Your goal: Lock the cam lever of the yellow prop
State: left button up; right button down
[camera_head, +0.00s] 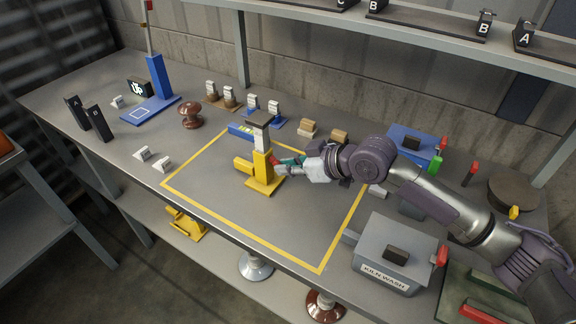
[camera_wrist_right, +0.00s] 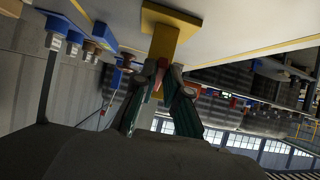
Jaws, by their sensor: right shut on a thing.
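The yellow prop (camera_head: 263,167) stands upright on its yellow base plate inside the yellow-outlined square. A white block and a dark cap sit on top of it. A red part, apparently its cam lever (camera_head: 274,160), shows on the prop's right side. My right gripper (camera_head: 280,167) reaches in from the right and is shut at that red part. In the right wrist view the picture is upside down, and the fingers (camera_wrist_right: 168,84) close in front of the yellow prop (camera_wrist_right: 165,38); the fingers partly hide the lever. My left gripper is not in view.
A yellow block (camera_head: 243,165) and a blue block (camera_head: 241,131) lie close to the prop. A grey kiln wash box (camera_head: 392,255) stands at the right front. A blue stand (camera_head: 158,80) is at the back left. The marked square's front part is clear.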

jog(key=c, duration=1.2)
grip_release()
jog(key=v, duration=1.2)
